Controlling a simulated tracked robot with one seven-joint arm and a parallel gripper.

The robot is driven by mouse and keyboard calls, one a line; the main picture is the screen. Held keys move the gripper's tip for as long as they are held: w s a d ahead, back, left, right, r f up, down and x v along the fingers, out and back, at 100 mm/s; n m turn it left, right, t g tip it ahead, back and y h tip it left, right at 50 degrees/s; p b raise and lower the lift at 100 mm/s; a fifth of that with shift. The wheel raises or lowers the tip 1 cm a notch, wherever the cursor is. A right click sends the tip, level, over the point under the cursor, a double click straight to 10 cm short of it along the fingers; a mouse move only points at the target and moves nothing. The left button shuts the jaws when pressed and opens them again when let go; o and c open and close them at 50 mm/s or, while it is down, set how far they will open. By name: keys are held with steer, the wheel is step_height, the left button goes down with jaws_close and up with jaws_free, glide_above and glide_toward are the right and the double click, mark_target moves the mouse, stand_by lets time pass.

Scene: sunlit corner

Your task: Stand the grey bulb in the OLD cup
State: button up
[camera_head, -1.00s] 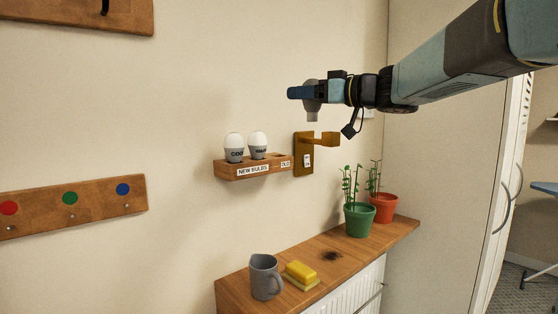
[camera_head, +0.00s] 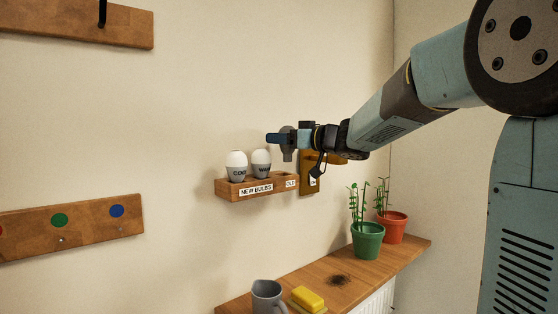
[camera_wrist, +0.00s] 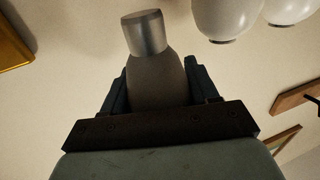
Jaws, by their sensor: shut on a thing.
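My gripper (camera_head: 286,138) is shut on the grey bulb (camera_head: 288,153), which hangs with its metal base downward. In the wrist view the dull grey bulb (camera_wrist: 158,82) sits between the two fingers, its silvery base sticking out. The wooden wall rack (camera_head: 235,190) holds two white bulbs, one marked COOL (camera_head: 237,168) and one marked WARM (camera_head: 261,163), above the NEW BULBS label. The OLD label (camera_head: 290,183) is at the rack's right end. The grey bulb is above that end; the OLD cup's opening is hard to make out.
A wooden wall lamp bracket (camera_head: 307,172) is just right of the rack, partly behind my arm. Below, a shelf top (camera_head: 325,270) carries a green pot (camera_head: 367,240), a red pot (camera_head: 392,227), a grey jug (camera_head: 267,297) and a yellow sponge (camera_head: 308,298).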

steer(key=w+f, duration=0.1)
steer(key=w+a+f, duration=0.1)
steer(key=shift+a+f, duration=0.1)
steer(key=shift+f, duration=0.2)
steer(key=shift+w+a+f, duration=0.1)
steer(key=shift+f, duration=1.65)
steer(key=o, duration=0.8)
